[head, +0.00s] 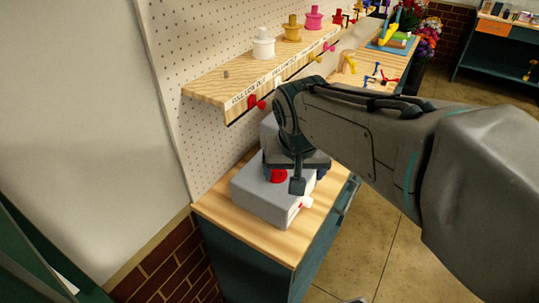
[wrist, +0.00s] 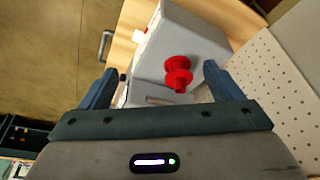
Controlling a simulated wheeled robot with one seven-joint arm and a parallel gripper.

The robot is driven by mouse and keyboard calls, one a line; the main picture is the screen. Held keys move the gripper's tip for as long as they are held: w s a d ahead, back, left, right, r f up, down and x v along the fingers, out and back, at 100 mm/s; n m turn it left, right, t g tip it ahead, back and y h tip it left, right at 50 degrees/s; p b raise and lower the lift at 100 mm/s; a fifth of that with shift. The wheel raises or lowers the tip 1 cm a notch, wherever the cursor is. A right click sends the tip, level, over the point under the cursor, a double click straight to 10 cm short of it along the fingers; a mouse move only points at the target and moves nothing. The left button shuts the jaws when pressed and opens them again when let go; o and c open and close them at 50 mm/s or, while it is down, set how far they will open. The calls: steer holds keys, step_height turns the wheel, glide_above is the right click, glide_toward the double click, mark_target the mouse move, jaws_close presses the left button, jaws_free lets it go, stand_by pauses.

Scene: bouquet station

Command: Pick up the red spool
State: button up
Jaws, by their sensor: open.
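The red spool (wrist: 178,72) sits on top of a grey box in the wrist view, between my gripper's two fingers and ahead of the palm. In the head view the red spool (head: 278,176) shows only in part below my gripper. My gripper (head: 285,180) is open and just above the grey box; its blue fingers also show in the wrist view (wrist: 155,85), spread wide. The fingers look apart from the spool; the exact gap is hard to tell.
The grey box (head: 262,195) stands on a wooden-topped cabinet (head: 215,205) against a pegboard wall (head: 170,90). A wooden shelf (head: 200,92) above holds a white spool (head: 263,45), a gold spool (head: 292,30) and a pink spool (head: 313,18). Open floor lies to the right.

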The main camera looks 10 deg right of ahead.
steer(key=w+a+m+h, duration=0.15)
steer(key=w+m, duration=0.25)
steer(key=w, duration=0.7)
steer(key=x, duration=0.8)
steer(key=shift+a+f, duration=0.3)
steer(key=shift+a, duration=0.05)
steer(key=shift+p+x, duration=0.9)
steer(key=shift+x, duration=1.75)
steer(key=shift+a, duration=0.1)
steer(key=c, duration=1.2)
steer(key=shift+r, duration=0.1)
